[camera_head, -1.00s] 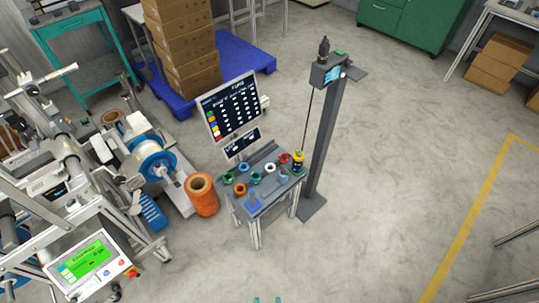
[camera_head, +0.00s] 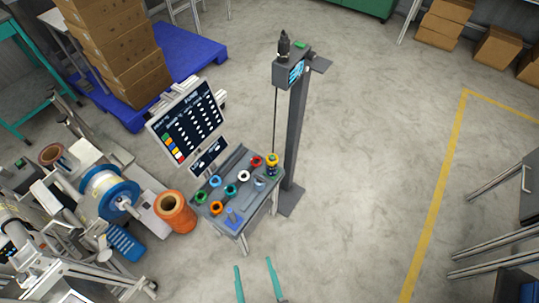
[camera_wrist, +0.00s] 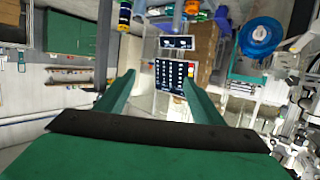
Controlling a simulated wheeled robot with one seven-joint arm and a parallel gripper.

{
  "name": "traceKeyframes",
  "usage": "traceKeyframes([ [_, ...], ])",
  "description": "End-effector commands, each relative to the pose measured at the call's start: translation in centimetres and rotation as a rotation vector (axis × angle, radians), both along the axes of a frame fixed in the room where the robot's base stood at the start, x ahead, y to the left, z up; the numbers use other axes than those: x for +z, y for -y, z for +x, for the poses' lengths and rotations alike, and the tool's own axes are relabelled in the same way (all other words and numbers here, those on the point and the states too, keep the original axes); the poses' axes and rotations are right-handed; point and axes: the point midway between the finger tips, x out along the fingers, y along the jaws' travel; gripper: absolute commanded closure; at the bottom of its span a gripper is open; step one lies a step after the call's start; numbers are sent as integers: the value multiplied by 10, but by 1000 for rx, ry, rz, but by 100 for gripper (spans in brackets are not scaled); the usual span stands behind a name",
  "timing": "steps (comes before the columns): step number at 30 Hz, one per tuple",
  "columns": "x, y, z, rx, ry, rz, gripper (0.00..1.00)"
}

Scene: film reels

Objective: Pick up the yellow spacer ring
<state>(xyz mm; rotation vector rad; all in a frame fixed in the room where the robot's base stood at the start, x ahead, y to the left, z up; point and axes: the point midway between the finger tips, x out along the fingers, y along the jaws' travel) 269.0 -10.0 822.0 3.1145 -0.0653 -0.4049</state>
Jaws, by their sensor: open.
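A yellow ring-like piece (camera_head: 272,157) shows at the right back corner of the small grey table, on top of a dark upright piece beside the thin pole. Whether it is a separate ring or the top of that piece is too small to tell. My gripper (camera_head: 254,264) is open and empty, with two green fingers in front of the table and well apart from it. In the wrist view my gripper (camera_wrist: 158,76) is also open, with nothing between the fingers. The table top is largely cut off there.
Several coloured rings, among them red (camera_head: 257,160), white (camera_head: 244,176) and orange (camera_head: 217,208), sit on the grey table (camera_head: 262,200). A sign board (camera_head: 187,120) stands behind it, a grey column (camera_head: 297,135) at its right, an orange spool (camera_head: 175,211) at its left.

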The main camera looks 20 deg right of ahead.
Motion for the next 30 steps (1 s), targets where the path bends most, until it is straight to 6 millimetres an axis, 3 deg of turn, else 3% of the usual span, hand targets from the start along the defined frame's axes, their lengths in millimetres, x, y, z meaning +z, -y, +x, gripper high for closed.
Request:
traceKeyframes([
  [6, -52, 25, 67, -69, -25, -3, 38],
  [15, -99, 71, 169, -155, -67, 3, 38],
  [24, -112, 129, 269, -237, -108, 18, 38],
  [30, -109, 155, 307, -270, -126, 27, 38],
])
